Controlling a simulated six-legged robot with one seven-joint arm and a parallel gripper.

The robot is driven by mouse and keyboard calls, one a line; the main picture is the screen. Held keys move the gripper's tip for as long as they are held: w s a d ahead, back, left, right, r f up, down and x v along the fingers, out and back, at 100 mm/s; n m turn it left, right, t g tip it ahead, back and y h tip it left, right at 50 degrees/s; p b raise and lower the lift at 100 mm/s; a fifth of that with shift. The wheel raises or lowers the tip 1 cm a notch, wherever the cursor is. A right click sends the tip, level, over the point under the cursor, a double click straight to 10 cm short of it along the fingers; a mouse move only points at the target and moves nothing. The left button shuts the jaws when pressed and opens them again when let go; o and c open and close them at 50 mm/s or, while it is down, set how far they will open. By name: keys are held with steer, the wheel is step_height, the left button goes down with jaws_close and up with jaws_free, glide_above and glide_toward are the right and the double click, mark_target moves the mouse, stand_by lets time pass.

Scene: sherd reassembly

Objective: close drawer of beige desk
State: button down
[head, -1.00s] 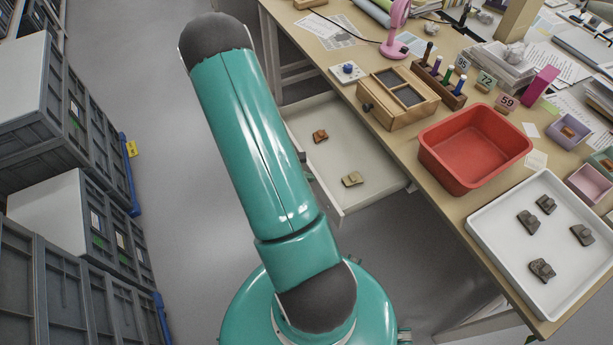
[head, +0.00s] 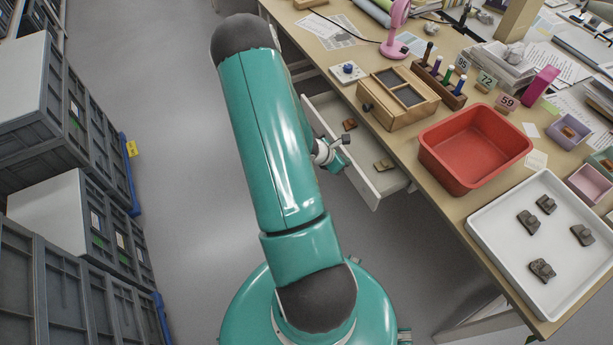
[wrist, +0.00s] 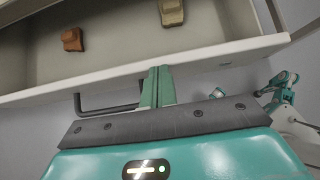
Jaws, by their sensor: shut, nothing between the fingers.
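The beige desk (head: 440,205) stands on the right of the head view. Its white drawer (head: 357,178) is partly pulled out under the desk's left edge, with two brownish sherds inside. In the wrist view, the drawer front (wrist: 220,54) crosses the picture, with a dark bar handle (wrist: 95,108) on it. My gripper (wrist: 156,72) is shut and empty, its fingertips at the drawer front, beside the handle; whether they touch cannot be told exactly. In the head view my gripper (head: 340,158) is at the drawer's outer side, partly hidden by my arm.
On the desk are a red tub (head: 472,150), a white tray (head: 545,250) with several sherds, and a wooden box (head: 398,98). Grey crates (head: 75,130) are stacked at the left.

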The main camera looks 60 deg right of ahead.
steer(key=s+d, duration=0.1)
steer(key=d, duration=0.1)
steer(key=s+d, duration=0.2)
steer(key=d, duration=0.1)
steer(key=s+d, duration=0.1)
steer(key=d, duration=0.2)
steer(key=shift+s, duration=0.4)
